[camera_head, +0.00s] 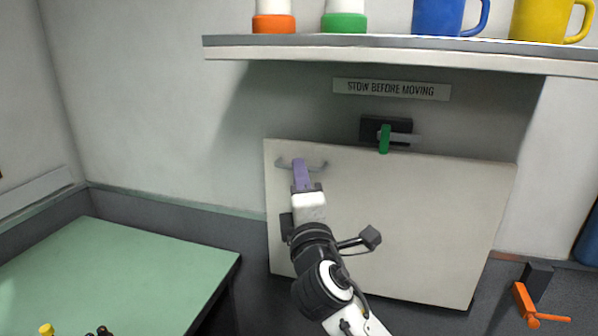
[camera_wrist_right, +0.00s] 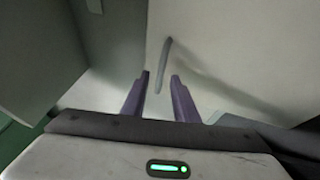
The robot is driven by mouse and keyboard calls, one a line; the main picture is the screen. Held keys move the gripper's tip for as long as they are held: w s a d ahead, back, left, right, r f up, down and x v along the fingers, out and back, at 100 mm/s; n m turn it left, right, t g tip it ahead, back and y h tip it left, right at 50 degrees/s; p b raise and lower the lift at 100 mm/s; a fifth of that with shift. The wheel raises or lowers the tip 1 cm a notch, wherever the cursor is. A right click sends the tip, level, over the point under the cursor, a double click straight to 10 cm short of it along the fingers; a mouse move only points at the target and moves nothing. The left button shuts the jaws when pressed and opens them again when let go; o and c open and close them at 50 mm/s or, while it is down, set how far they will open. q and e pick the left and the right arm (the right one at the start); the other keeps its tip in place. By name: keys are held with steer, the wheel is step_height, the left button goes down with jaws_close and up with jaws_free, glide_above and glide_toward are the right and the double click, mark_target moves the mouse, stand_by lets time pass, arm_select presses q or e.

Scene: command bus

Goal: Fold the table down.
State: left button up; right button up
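The table is a cream panel (camera_head: 420,230) standing folded up against the wall below the shelf. A grey bar handle (camera_head: 318,165) is at its upper left; it also shows in the right wrist view (camera_wrist_right: 163,65). A latch with a green lever (camera_head: 384,139) sits on a black block above the panel. The lever points down, its lower end at the panel's top edge. My right gripper (camera_head: 299,162), with purple fingers, is at the handle. In the right wrist view its fingers (camera_wrist_right: 160,78) are apart, with the handle's near end between their tips. My left gripper is not in view.
A shelf (camera_head: 400,48) with cups and mugs overhangs the panel. A sign (camera_head: 391,89) reads "STOW BEFORE MOVING". A green tabletop (camera_head: 110,275) is at left. An orange crank-like part (camera_head: 525,305) is at lower right.

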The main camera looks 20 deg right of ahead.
steer(key=shift+x, duration=1.1)
steer(key=shift+f, duration=0.1)
jaws_close()
stand_by(0.6)
